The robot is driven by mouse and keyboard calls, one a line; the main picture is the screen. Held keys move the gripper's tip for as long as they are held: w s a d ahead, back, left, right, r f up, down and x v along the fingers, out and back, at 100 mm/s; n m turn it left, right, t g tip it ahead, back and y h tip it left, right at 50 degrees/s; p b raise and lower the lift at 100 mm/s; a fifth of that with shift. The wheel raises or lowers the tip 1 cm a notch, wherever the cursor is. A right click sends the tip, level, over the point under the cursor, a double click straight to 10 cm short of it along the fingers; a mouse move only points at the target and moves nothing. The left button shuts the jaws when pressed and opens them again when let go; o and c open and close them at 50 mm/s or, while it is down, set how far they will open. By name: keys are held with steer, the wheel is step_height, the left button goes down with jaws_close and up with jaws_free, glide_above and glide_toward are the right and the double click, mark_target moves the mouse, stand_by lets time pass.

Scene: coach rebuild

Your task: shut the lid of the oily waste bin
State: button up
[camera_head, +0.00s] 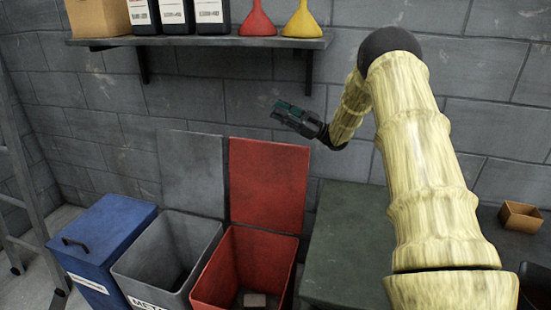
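A red bin (216,275) stands at the lower middle with its red lid (268,185) raised upright at the back, near the wall. A small pale block (255,300) lies inside it. No label shows on the red bin, so I cannot read whether it is the oily waste bin. My gripper (284,110) is in the air above the raised red lid and below the shelf, apart from the lid as seen here. It is small and dark, and its finger opening is not clear. It holds nothing that I can make out.
A grey bin (135,275) with a partly visible "MET" label has its grey lid (190,172) raised. A blue bin (110,225) is shut. A dark green surface (345,235) stands right of the red bin. A shelf (200,41) with bottles and funnels overhangs. A ladder (22,170) stands left.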

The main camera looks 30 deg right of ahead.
mark_target(273, 148)
steer(key=s+d+f+n+g+h+b, duration=0.1)
steer(key=s+d+f+n+b, duration=0.15)
steer(key=f, duration=0.65)
steer(key=s+d+f+n+h+b, duration=0.1)
steer(key=d+f+n+b, duration=0.25)
steer(key=f, duration=0.45)
steer(key=shift+m+g, duration=0.3)
steer(key=shift+m, duration=0.1)
steer(key=x, duration=1)
steer(key=shift+s+a+r+p, duration=0.15)
steer(key=shift+s+r+p, duration=0.1)
steer(key=shift+r+p, duration=0.1)
steer(key=shift+f, duration=0.1)
steer(key=shift+c, duration=0.3)
jaws_close()
